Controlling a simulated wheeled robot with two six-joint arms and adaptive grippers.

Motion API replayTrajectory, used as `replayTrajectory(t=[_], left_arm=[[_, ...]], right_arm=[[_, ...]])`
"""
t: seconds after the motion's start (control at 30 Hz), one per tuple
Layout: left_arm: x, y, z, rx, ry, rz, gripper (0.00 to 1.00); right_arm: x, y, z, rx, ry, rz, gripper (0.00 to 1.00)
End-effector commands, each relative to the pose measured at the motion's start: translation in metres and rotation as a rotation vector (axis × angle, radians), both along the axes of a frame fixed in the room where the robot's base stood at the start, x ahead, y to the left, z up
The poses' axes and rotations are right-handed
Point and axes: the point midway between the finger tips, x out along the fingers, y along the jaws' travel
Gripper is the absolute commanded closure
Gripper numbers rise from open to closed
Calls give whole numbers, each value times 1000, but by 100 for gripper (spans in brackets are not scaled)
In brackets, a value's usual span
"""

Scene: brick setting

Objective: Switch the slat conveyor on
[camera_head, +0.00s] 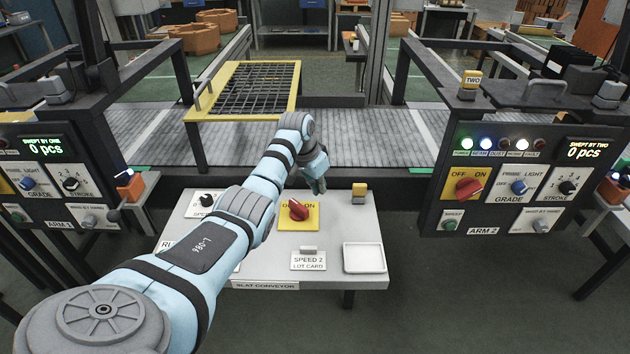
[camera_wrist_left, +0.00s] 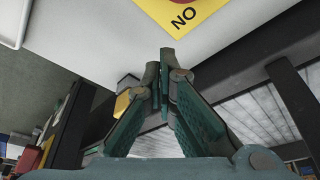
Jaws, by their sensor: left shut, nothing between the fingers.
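The red rotary switch (camera_head: 299,210) sits on a yellow plate (camera_head: 299,224) on the pale control desk labelled SLAT CONVEYOR. Its handle slants from upper left, on the OFF side, to lower right; the arm partly covers the OFF label. The slat conveyor (camera_head: 345,152) runs behind the desk. My left gripper (camera_head: 319,189) is just behind and right of the switch, apart from it. In the left wrist view, my left gripper (camera_wrist_left: 165,56) is shut and empty, with its tips near the yellow plate (camera_wrist_left: 187,18) by the ON label. Only the knob's edge shows there. My right gripper is not in view.
On the desk are a black speed knob (camera_head: 207,199), a SPEED 2 lot card (camera_head: 309,261), a white tray (camera_head: 364,258) and a small yellow-topped block (camera_head: 359,190). The ARM 2 panel (camera_head: 514,186) stands right, with its own red switch. A yellow-framed grid (camera_head: 245,90) spans the conveyor.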

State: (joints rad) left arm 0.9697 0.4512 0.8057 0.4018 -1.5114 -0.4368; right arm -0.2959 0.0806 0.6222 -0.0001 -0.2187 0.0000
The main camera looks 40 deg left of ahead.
Motion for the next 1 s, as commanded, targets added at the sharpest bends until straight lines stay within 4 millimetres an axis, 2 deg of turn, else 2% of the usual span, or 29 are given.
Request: replayTrajectory(t=[0.03, 0.13, 0.23, 0.43, 1.0], left_arm=[[3, -1, -12, -2, 0, -1, 100], [9, -2, -30, -2, 1, -1, 100], [-5, 2, -24, 5, -1, 0, 100], [-27, 4, -25, 2, 0, 0, 100], [-31, 4, -25, 1, 0, -15, 100]], right_arm=[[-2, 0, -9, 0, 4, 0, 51], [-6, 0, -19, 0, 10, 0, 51], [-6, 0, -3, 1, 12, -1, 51], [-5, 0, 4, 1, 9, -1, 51], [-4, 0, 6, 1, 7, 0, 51]])
